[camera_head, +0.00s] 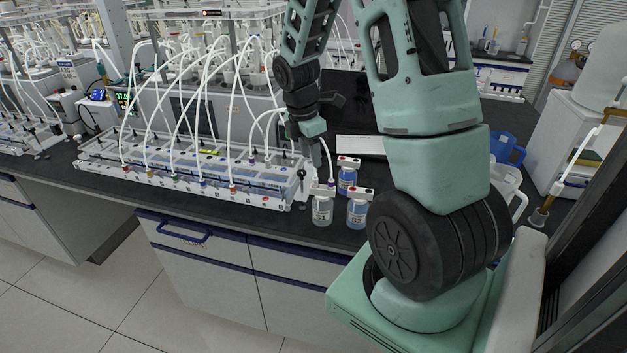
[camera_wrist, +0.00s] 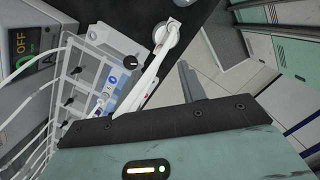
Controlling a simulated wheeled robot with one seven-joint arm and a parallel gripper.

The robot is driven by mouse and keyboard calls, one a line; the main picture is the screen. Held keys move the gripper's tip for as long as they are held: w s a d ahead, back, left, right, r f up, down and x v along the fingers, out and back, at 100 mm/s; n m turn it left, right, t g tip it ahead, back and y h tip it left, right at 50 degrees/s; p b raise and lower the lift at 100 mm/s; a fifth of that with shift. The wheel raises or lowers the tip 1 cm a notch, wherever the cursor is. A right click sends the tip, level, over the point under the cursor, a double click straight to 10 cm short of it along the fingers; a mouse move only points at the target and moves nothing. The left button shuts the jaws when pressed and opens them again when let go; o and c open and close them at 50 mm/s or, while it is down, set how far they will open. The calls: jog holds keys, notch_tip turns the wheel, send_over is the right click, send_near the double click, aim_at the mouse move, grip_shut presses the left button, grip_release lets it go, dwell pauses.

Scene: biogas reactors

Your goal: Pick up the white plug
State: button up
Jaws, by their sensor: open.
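A clear bottle (camera_head: 322,210) with a label stands near the bench's front edge in the head view. A white piece (camera_head: 323,189) sits on its top and looks like the white plug, though it is small here. In the wrist view a white round-topped piece (camera_wrist: 163,36) with a long white part below it lies ahead of my gripper; I cannot tell for certain that it is the same plug. My gripper (camera_head: 317,164) is open, pointing down just above the bottle top. One dark finger (camera_wrist: 190,82) shows in the wrist view. I see nothing held.
Two blue-liquid bottles with white and red tops, one in front (camera_head: 358,211) and one behind (camera_head: 347,178), stand to the right. A long reactor rack (camera_head: 190,172) with white tubes fills the left. The bench front edge is close.

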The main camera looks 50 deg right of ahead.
aim_at(315, 178)
jog(key=shift+s+d+f+p, duration=0.15)
jog(key=shift+f+p, duration=0.15)
jog(key=shift+f, duration=1)
jog(key=shift+s+d+f+p, duration=0.1)
jog(key=shift+d+f+p, duration=0.2)
jog(key=shift+f, duration=1)
jog(key=shift+s+d+f+p, duration=0.1)
jog(key=shift+f+p, duration=0.25)
jog(key=shift+f, duration=0.95)
grip_shut()
